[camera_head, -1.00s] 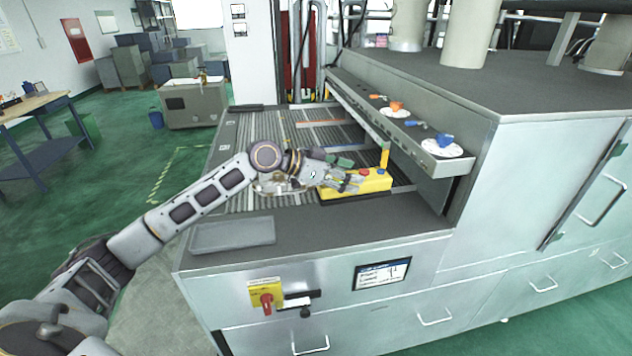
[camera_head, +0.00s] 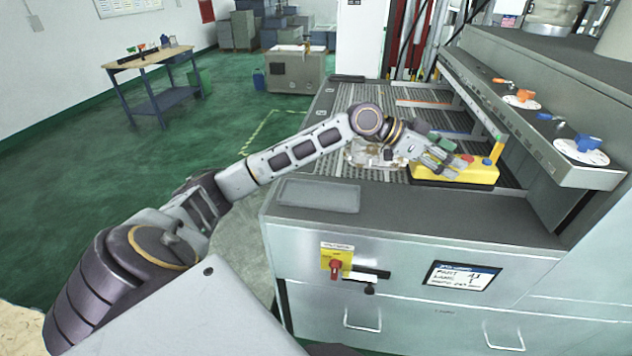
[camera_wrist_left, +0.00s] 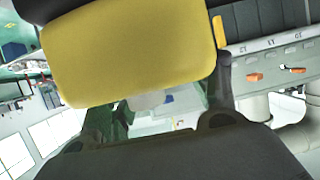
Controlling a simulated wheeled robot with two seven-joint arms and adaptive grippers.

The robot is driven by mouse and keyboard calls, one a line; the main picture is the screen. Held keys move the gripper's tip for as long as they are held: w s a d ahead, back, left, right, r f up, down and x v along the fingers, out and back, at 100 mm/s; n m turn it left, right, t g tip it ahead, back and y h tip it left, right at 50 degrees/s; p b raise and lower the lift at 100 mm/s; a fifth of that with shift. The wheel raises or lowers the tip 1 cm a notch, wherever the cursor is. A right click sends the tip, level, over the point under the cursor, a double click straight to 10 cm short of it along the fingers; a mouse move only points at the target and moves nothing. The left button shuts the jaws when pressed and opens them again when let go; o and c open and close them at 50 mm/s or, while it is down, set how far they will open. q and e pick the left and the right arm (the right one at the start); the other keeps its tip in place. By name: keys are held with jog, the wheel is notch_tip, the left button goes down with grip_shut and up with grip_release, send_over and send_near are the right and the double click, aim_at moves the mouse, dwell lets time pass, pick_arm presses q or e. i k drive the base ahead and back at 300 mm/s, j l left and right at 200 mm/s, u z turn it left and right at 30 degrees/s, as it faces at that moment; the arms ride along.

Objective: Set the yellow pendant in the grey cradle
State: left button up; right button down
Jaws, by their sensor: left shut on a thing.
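The pendant fills the upper part of the left wrist view (camera_wrist_left: 130,52) between the fingers. Whether its underside touches the bed cannot be told. The grey cradle (camera_head: 318,195) looks like a shallow, empty tray on the machine's dark front ledge, left of and nearer than the pendant. My right gripper is out of view.
A shelf with orange (camera_head: 521,98) and blue (camera_head: 582,146) handles overhangs the bed on the right. A shiny metal casting (camera_head: 364,155) lies on the bed beneath my left arm. The front ledge (camera_head: 430,215) right of the cradle is clear. A red switch (camera_head: 336,265) is on the front panel.

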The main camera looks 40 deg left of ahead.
aim_at(320, 196)
jog(key=k+j, duration=0.15)
jog(key=j, duration=0.15)
jog(key=k+j, duration=0.15)
jog(key=j, duration=0.2)
jog(key=k+j, duration=0.15)
jog(key=j, duration=0.15)
jog(key=k+j, duration=0.1)
jog(key=j, duration=0.2)
